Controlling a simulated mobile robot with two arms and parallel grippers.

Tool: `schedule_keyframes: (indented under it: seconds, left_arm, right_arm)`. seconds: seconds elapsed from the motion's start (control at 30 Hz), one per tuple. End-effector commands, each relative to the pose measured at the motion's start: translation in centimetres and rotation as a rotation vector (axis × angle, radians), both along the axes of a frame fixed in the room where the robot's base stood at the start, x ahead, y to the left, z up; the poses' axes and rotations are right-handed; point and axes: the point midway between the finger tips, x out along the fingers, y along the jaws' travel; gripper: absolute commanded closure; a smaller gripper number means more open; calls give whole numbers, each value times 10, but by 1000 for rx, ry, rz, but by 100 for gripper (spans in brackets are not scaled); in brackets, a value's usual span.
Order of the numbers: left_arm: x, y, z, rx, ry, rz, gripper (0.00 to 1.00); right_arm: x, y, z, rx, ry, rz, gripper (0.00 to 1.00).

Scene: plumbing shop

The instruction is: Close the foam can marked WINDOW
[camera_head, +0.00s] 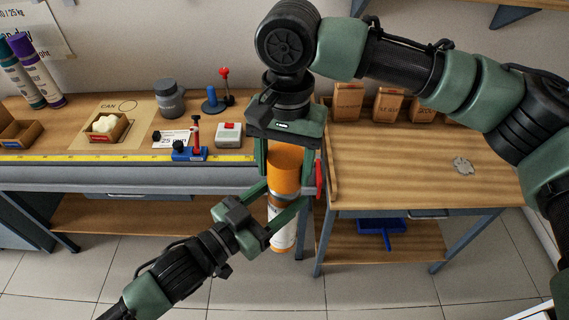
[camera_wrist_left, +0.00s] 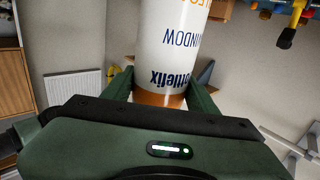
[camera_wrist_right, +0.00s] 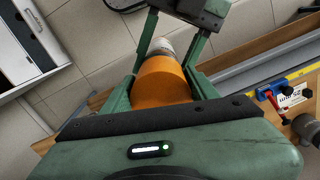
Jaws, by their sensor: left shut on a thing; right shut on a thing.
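The foam can (camera_head: 281,230) is white with an orange band at its lower end. In the left wrist view its label (camera_wrist_left: 182,38) reads WINDOW. It hangs upright in front of the bench edge. My left gripper (camera_head: 287,198) is shut on the can body from the lower left. The orange cap (camera_head: 284,168) sits at the top of the can, and my right gripper (camera_head: 286,170) is shut on it from above. The cap also shows in the right wrist view (camera_wrist_right: 162,82). The joint between cap and can is partly hidden by the left gripper's fingers.
The bench (camera_head: 85,172) behind holds a small carton with a pale lump (camera_head: 105,126), a grey jar (camera_head: 170,98), a blue-and-red tool (camera_head: 190,150) and a box with a red button (camera_head: 229,135).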

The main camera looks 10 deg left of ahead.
Motion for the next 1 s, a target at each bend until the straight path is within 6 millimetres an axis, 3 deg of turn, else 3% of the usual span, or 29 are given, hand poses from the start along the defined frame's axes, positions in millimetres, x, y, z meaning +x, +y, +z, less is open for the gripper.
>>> schedule_keyframes:
  seconds: [0.77,0.8,0.87,1.0]
  left_arm:
    - [0,0,3,-3,-5,-1,100]
    - [0,0,3,-4,-6,-1,100]
    - [0,0,3,-4,-6,-1,100]
    - [0,0,3,-4,-6,-1,100]
  right_arm:
    - [-1,0,-15,-1,1,0,78]
    - [-1,0,-14,-1,1,0,30]
    - [-1,0,-14,-1,1,0,16]
    - [-1,0,-14,-1,1,0,16]
